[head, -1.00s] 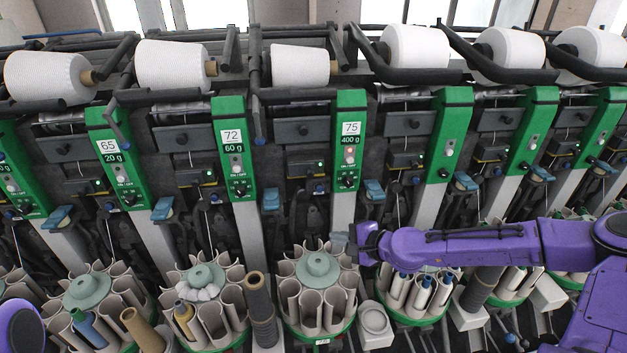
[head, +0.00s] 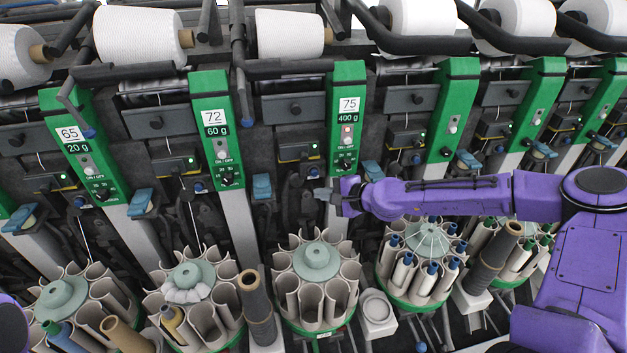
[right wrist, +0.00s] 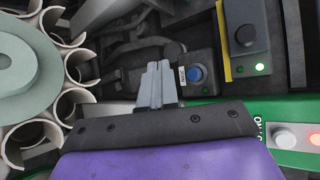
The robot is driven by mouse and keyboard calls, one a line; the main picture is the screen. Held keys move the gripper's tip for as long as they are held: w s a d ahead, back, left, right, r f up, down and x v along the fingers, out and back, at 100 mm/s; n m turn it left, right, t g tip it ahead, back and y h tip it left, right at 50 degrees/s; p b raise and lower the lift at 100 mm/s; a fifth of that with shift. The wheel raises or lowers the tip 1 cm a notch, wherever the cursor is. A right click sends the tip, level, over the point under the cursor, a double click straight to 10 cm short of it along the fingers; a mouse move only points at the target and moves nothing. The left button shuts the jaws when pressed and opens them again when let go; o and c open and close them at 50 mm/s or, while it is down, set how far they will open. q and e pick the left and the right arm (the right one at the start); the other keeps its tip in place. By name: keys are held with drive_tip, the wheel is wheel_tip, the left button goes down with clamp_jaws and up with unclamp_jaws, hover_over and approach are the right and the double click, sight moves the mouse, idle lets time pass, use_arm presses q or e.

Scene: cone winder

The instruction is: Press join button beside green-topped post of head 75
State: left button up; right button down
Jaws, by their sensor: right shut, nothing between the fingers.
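The post of head 75 (head: 347,120) has a green top with the labels 75 and 400 g. The join button is a small blue round button (head: 313,172) left of this post. In the right wrist view the blue button (right wrist: 195,73) sits on a dark housing beside a small white label. My right gripper (head: 326,194) is shut and empty, just below the button in the head view. In the right wrist view its grey fingers (right wrist: 158,80) are left of the button, with a gap in the picture. Contact is not apparent. My left gripper is out of view.
A round bobbin magazine (head: 316,262) with empty pockets stands below head 75. A blue lever (head: 372,170) is right of the post. A yellow-edged box (right wrist: 243,38) with green lights is close to the button.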

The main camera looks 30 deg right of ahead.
sight(314, 173)
drive_tip(key=w+b, duration=0.1)
drive_tip(key=w, duration=0.1)
drive_tip(key=w+d+b, duration=0.1)
drive_tip(key=w, duration=0.1)
drive_tip(key=shift+d+r+b, duration=0.1)
drive_tip(key=shift+r+b, duration=0.2)
drive_tip(key=shift+w+f, duration=0.1)
idle(1.7)
drive_tip(key=shift+w+d+b, duration=0.1)
drive_tip(key=shift+w+b, duration=0.2)
